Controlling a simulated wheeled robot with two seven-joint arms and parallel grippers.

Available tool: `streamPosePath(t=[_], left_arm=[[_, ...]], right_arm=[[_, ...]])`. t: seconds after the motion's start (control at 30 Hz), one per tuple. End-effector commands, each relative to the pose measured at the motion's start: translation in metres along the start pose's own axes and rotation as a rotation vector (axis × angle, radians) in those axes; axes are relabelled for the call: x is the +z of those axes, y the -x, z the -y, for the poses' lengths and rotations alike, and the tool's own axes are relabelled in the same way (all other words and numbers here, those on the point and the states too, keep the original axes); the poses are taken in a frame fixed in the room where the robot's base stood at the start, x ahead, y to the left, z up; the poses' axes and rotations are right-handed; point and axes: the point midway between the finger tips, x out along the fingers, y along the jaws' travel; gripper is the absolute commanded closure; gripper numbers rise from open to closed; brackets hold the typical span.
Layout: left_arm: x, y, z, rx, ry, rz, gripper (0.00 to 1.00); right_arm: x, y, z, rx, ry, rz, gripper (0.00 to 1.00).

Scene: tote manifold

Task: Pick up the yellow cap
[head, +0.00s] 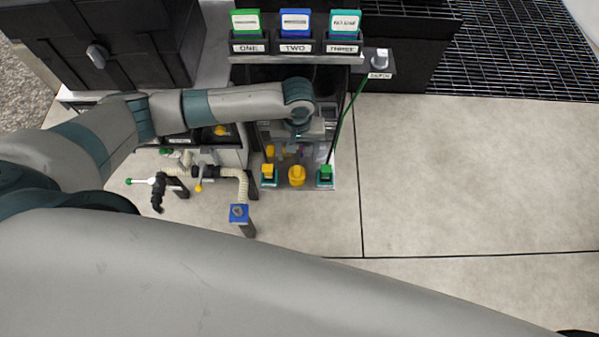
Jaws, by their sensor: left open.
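A round yellow piece (297,176), which looks like the yellow cap, is at the front of the dark station's shelf. A smaller yellow piece (268,171) sits on a teal base to its left, and another yellow piece (220,130) lies in the dark tray further left. I cannot tell for certain which one is the cap. My left gripper (291,151) points down just behind the round yellow piece. It is open, and its fingers are small and partly lost against the station. My right gripper is not in view.
A green piece (325,173) on a teal base stands on the right. Signs ONE (248,47), TWO (295,47) and THREE (343,47) line the upper ledge. A hose (242,187) and a blue-topped post (239,213) stand left. The floor (460,190) on the right is clear.

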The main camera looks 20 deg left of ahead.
Motion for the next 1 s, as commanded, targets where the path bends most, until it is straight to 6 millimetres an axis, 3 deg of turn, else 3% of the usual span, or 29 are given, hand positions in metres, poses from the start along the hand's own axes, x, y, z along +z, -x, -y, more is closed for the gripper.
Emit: streamPosePath(t=[0.27, 0.73, 1.0], left_arm=[[0.0, -0.003, -0.001, 0.001, 0.0, 0.0, 0.36], [-0.001, -0.06, -0.001, 0.001, 0.0, -0.001, 0.36], [-0.001, -0.068, -0.001, 0.003, -0.001, -0.002, 0.36]], right_arm=[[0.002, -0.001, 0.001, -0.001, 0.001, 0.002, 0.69], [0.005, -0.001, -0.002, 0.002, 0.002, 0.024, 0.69], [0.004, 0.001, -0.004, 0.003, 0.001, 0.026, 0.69]])
